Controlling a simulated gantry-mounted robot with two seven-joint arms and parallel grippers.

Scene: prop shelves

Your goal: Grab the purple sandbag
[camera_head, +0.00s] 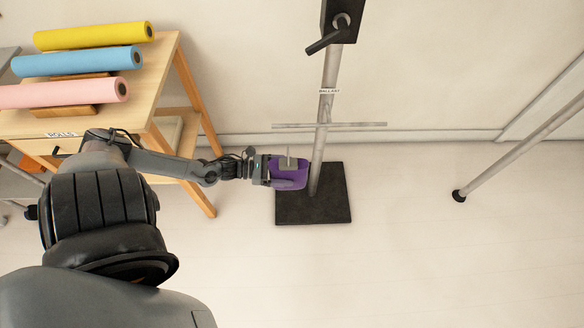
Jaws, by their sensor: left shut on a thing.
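The purple sandbag (289,179) is in the middle of the head view, in front of the lower part of a metal pole and over the left part of its black base plate. My left arm reaches in from the left, and my left gripper (286,165) is shut on the sandbag. The gripper covers part of the bag. I cannot tell whether the bag touches the pole or hangs apart from it. My right gripper is not in view.
The metal pole (327,108) with a crossbar stands on a black base plate (333,205). A wooden table (158,75) with yellow, blue and pink rolls stands at the left. Another slanted metal leg (520,150) is at the right. The floor at lower right is clear.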

